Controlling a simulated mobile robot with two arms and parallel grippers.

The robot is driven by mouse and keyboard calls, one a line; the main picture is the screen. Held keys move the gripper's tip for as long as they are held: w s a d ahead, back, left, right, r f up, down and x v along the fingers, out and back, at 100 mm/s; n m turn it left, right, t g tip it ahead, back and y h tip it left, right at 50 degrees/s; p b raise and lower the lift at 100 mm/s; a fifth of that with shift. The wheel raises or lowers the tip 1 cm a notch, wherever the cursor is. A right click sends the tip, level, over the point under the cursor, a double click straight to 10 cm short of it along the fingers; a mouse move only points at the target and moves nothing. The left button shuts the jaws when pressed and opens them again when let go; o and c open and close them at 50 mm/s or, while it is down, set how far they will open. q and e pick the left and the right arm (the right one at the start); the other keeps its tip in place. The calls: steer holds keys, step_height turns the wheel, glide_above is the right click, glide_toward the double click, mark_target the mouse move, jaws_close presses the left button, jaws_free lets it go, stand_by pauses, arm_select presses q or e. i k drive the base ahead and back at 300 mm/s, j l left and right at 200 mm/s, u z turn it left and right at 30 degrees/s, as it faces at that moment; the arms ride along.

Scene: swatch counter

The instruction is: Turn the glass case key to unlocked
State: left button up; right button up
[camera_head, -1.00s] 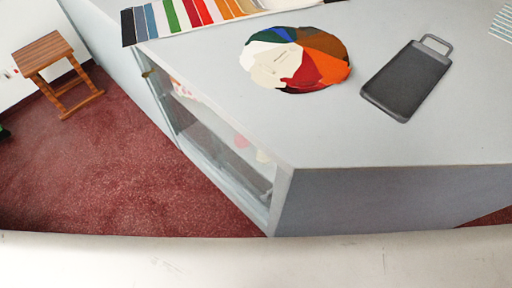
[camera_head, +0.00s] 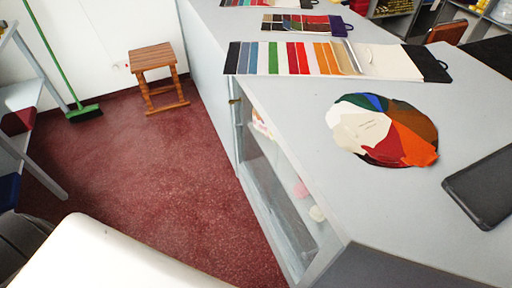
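The glass case (camera_head: 275,190) is set into the left side of the grey counter, with a few pale and pink items behind its glass. A small brass-coloured piece (camera_head: 234,101) sticks out near the top far corner of the case; it may be the key, but it is too small to tell its turn. Neither of my grippers shows in the head view.
The grey counter top (camera_head: 300,110) bears a round fan of colour swatches (camera_head: 385,130), a long swatch card (camera_head: 300,58) and a dark tablet-like board (camera_head: 484,187). A wooden stool (camera_head: 154,72), green broom (camera_head: 60,65) and grey shelf (camera_head: 35,95) stand beyond open red carpet (camera_head: 160,170).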

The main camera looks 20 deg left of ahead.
mark_target(231, 101)
steer(key=i+j, duration=0.15)
steer(key=j, duration=0.2)
steer(key=i+j+z, duration=0.15)
steer(key=j, duration=0.6)
steer(key=i+j+z, duration=0.15)
steer(key=j, duration=0.2)
